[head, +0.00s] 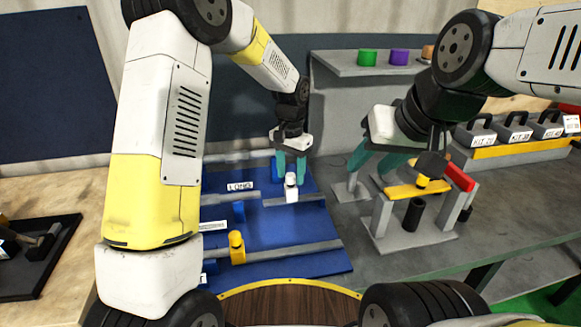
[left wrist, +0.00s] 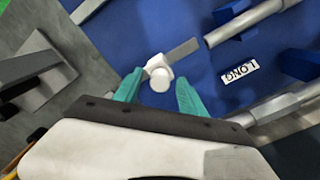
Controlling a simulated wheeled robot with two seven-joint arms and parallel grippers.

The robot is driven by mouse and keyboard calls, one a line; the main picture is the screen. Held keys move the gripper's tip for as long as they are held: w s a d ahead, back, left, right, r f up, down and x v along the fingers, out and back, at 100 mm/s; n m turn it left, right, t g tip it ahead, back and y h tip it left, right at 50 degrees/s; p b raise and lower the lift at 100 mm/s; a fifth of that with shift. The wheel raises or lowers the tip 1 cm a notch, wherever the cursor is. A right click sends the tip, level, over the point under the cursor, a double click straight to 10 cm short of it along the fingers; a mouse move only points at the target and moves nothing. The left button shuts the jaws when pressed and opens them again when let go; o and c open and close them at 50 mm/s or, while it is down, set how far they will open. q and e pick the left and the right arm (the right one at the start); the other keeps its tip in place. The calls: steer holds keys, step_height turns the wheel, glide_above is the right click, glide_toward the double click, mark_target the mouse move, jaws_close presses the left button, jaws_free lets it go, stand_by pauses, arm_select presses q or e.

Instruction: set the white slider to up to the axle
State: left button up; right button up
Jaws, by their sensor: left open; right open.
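The white slider (head: 291,187) stands on a flat grey bar (head: 310,201) on the blue board (head: 290,230). My left gripper (head: 290,168) points down over it, open. In the left wrist view the white slider (left wrist: 159,78) sits between the tips of my left gripper (left wrist: 160,90), with no clear grip on it. A grey rod (left wrist: 250,20) lies beyond the bar's end there; I cannot tell whether it is the axle. My right gripper (head: 376,160) is open and empty, above and behind the grey stand with the yellow top.
A yellow slider (head: 237,247) and a blue slider (head: 239,211) are on the board, near a LONG label (head: 241,186). The grey stand (head: 380,215) has a yellow top (head: 408,190) and a black cylinder (head: 414,214). Kit boxes (head: 514,128) are at right.

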arm_select(q)
steer(key=shift+f, duration=0.85)
jaws_close()
stand_by(0.8)
